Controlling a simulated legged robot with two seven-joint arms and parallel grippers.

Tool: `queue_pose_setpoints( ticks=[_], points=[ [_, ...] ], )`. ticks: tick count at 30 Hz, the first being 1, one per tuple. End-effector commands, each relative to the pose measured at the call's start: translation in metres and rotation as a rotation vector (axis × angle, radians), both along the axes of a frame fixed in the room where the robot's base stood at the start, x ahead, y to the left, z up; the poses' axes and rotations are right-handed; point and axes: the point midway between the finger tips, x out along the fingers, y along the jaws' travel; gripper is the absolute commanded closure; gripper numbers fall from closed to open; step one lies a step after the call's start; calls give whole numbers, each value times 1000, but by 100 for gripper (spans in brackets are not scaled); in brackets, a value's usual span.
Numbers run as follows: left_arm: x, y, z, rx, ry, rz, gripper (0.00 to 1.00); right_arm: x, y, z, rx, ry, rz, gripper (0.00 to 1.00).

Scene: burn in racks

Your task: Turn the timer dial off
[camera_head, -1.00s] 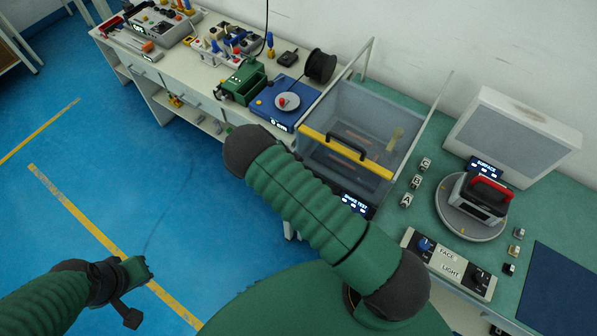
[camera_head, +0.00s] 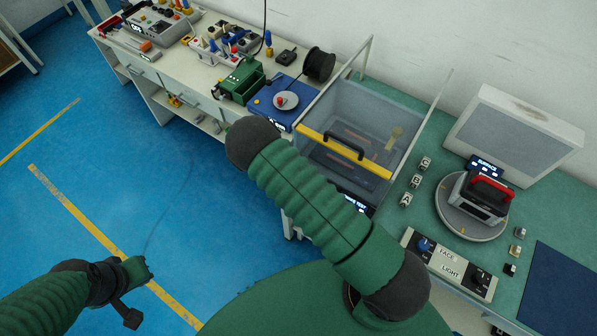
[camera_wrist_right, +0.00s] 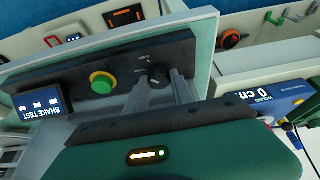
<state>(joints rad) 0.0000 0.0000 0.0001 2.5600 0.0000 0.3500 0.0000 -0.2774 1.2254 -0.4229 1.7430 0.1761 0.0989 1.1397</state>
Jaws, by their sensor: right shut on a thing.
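The black timer dial (camera_wrist_right: 158,76) sits on a dark panel in the right wrist view, with a pale mark on its face. My right gripper (camera_wrist_right: 160,88) has its two grey fingers around the dial, one on each side, and is shut on it. A green button (camera_wrist_right: 103,82) with a yellow ring is beside the dial. The SHAKE TEST display (camera_wrist_right: 40,103) is at the panel's left. In the head view my right arm hides the dial and gripper. My left gripper (camera_head: 140,270) hangs over the blue floor, away from the bench; its jaws are too small to judge.
A clear bin with a yellow-barred lid (camera_head: 345,152) stands behind my right arm. A turntable (camera_head: 470,232) holds a red-handled device (camera_head: 480,198). A FACE/LIGHT knob panel (camera_head: 450,265) lies at the bench front. The blue floor at left is open.

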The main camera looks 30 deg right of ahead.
Motion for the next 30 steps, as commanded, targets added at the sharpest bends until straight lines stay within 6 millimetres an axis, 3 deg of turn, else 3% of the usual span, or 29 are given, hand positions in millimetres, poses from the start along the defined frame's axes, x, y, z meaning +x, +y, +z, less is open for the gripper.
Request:
queue_pose_setpoints(
  ticks=[21,30],
  points=[
    [0,0,-17,0,0,0,100,-3,-3,0,1,-5,664,100],
    [0,0,-19,0,0,0,100,-3,-4,0,0,-4,868,100]
  ],
)
